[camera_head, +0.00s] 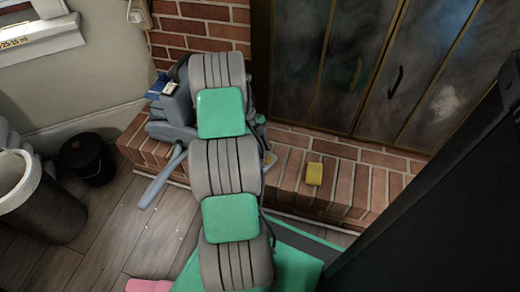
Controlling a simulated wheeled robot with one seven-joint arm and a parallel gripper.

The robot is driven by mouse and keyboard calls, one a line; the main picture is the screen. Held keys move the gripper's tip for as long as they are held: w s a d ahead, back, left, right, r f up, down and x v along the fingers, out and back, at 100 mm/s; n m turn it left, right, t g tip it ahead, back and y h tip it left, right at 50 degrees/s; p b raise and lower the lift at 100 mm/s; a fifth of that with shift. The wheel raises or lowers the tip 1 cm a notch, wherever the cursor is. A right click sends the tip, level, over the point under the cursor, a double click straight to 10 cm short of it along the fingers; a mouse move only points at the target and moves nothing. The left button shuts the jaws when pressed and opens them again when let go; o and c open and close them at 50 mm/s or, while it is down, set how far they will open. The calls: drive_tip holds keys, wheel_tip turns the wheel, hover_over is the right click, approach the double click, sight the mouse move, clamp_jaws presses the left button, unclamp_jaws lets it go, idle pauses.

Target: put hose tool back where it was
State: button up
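A blue-grey piece (174,112) with a long flat bar (160,182) slanting down to the left shows beside my arm, over the left end of the brick hearth. It may be the hose tool, but I cannot tell for sure; my arm hides its right side. My arm, grey with green pads, reaches up the middle of the view toward the brick wall. My gripper is not visible, so I cannot see its fingers or whether it holds anything.
A yellow block (314,173) lies on the brick hearth (345,186), right of my arm. Dark fireplace doors (375,70) stand behind. A black bucket (88,158) and a grey bin (42,210) stand at left. Wooden floor (125,235) shows between the bin and my arm.

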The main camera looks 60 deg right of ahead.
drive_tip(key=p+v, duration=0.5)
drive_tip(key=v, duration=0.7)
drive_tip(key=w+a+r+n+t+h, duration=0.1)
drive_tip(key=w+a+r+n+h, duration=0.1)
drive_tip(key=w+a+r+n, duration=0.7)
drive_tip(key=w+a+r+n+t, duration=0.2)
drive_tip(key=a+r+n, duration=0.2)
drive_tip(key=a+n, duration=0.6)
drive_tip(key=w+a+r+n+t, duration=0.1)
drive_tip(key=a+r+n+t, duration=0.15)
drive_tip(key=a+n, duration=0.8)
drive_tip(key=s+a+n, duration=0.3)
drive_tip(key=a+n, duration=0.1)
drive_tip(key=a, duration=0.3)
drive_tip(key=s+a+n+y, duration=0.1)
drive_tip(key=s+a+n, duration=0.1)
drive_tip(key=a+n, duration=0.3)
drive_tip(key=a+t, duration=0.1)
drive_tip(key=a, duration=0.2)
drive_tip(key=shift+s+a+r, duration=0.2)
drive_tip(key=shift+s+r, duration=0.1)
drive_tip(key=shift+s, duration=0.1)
